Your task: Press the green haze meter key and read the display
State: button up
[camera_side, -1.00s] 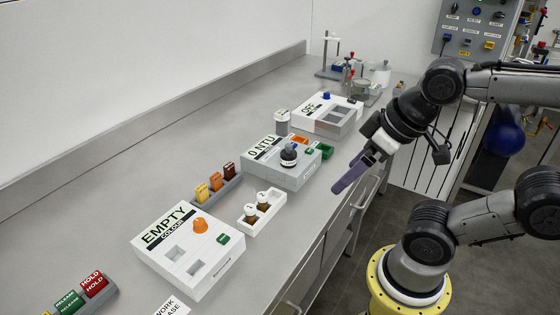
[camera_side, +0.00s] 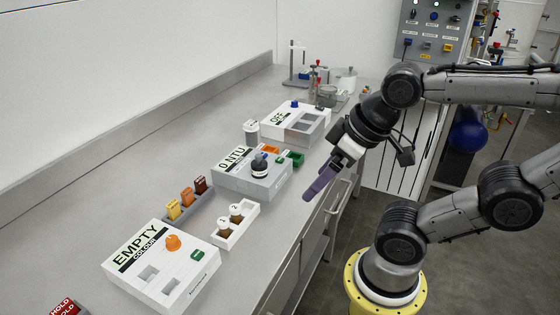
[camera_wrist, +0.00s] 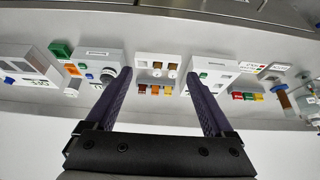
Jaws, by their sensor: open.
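The haze meter (camera_side: 252,182) is a white box whose display reads "0 NTU". A dark round-capped item (camera_side: 259,166) with a blue part sits on its top. In the wrist view the haze meter (camera_wrist: 88,58) is left of my fingers, partly cut by the left one. My gripper (camera_side: 307,194) is open and empty, right of the haze meter, over the bench's front edge. In the wrist view my gripper (camera_wrist: 160,82) has its purple fingers wide apart.
The colour meter (camera_side: 205,272) reads "EMPTY" and has an orange knob and a green key (camera_side: 197,255). A white holder (camera_side: 237,228) carries two brown vials. The bench's rear strip is clear.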

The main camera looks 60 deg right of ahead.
grip_shut()
dwell(1.5)
